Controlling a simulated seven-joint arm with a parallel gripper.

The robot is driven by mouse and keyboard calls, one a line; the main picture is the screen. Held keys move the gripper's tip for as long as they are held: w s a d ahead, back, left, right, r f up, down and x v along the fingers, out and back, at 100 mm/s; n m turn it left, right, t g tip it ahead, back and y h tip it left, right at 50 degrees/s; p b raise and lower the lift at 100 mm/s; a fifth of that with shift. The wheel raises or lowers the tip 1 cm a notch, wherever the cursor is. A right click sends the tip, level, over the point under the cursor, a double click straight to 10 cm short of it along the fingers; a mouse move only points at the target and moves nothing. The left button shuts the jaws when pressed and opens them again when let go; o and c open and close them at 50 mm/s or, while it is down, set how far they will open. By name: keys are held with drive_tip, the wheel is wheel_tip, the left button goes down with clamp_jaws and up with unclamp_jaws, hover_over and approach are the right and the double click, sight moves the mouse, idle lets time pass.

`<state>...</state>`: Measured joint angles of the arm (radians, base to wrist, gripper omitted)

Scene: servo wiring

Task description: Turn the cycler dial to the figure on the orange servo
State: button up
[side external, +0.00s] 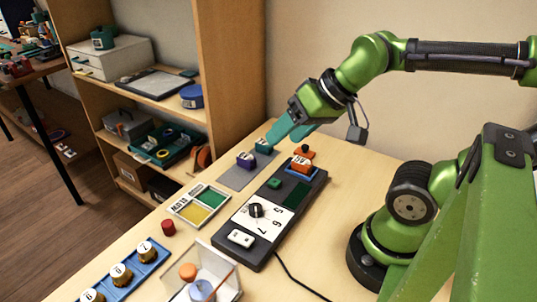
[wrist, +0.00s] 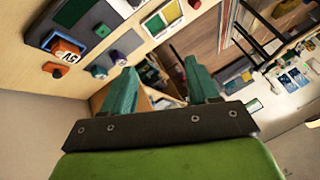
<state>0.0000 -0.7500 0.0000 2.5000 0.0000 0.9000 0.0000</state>
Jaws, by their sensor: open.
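The cycler (side external: 262,250) is a long dark box on the table. Its black dial (side external: 256,210) sits on a white plate with the figures 5, 6 and 7; I cannot tell exactly where the dial points. The orange servo (side external: 302,165) sits in a blue holder at the cycler's far end. In the wrist view the orange servo (wrist: 66,47) shows a white label that seems to read "5V". My gripper (side external: 287,132) has teal fingers, open and empty, above the table beyond the cycler's far end, away from the dial. It also shows in the wrist view (wrist: 159,68).
The cycler also has a green button (side external: 274,183) and a white switch (side external: 240,238). A grey mat (side external: 236,179) holds purple and teal servos.

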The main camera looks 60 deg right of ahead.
drive_tip(key=m+g+h, duration=0.2)
drive_tip(key=m+g, duration=0.5)
drive_tip(key=m, duration=0.2)
hover_over(256, 207)
wheel_tip(256, 207, down, 4)
wheel_tip(256, 207, down, 17)
drive_tip(key=shift+r, duration=0.1)
drive_tip(key=shift+c, duration=0.2)
drive_tip(key=c, duration=1)
